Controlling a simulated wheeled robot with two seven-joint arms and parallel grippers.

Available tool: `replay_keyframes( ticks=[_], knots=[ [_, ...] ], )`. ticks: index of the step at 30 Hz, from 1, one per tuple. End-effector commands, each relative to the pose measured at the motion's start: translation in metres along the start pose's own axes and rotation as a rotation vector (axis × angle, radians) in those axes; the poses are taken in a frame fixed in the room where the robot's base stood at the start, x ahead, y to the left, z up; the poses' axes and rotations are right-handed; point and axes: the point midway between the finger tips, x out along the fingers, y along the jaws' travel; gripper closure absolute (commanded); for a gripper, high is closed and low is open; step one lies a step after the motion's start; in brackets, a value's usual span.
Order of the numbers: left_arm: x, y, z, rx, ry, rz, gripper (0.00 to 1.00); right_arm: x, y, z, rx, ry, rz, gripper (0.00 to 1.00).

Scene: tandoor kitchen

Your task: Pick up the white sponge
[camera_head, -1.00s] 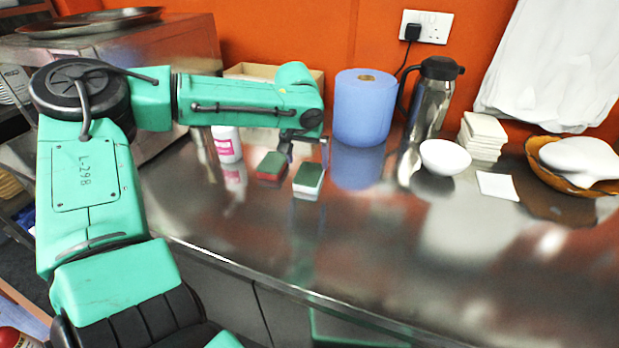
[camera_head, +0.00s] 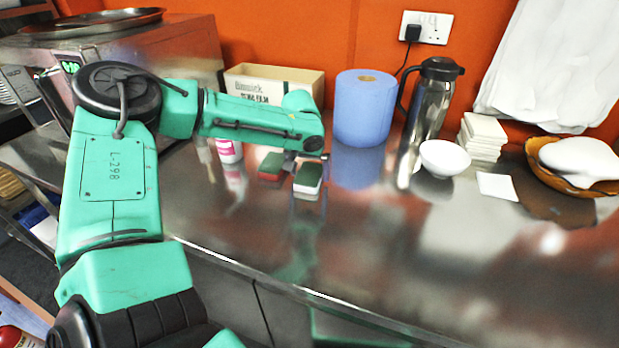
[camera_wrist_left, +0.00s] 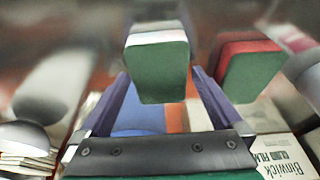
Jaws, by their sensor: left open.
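The white sponge (camera_head: 307,180), white with a dark green top face, lies on the steel counter (camera_head: 400,260). In the left wrist view it (camera_wrist_left: 158,62) shows at the top middle, green face toward the camera, between the two fingertips. My left gripper (camera_head: 305,158) is just above the sponge in the head view, pointing down. Its fingers (camera_wrist_left: 160,78) are apart in the left wrist view, one on each side of the sponge in the picture. I cannot tell whether either finger touches it. My right gripper is not in view.
A red sponge with a green face (camera_head: 271,166) lies close on the left, with a white and pink container (camera_head: 229,151) beyond it. A blue paper roll (camera_head: 364,108), steel flask (camera_head: 430,95) and white bowl (camera_head: 445,158) stand to the right. The counter's front is clear.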

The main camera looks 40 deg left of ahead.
Motion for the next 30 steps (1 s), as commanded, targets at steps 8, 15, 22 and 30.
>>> replay_keyframes(
  ticks=[8,15,22,30],
  knots=[
    [0.000,0.000,0.000,0.000,0.000,0.000,0.19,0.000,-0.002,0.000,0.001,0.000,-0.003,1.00],
    [0.000,0.000,0.000,0.000,0.000,0.000,0.72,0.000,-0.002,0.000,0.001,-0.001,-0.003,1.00],
    [-0.005,0.000,-0.002,0.000,0.000,0.000,0.72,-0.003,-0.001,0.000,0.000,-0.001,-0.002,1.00],
    [-0.061,0.001,-0.021,-0.002,0.008,0.003,0.72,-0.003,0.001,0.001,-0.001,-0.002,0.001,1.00]
  ],
)
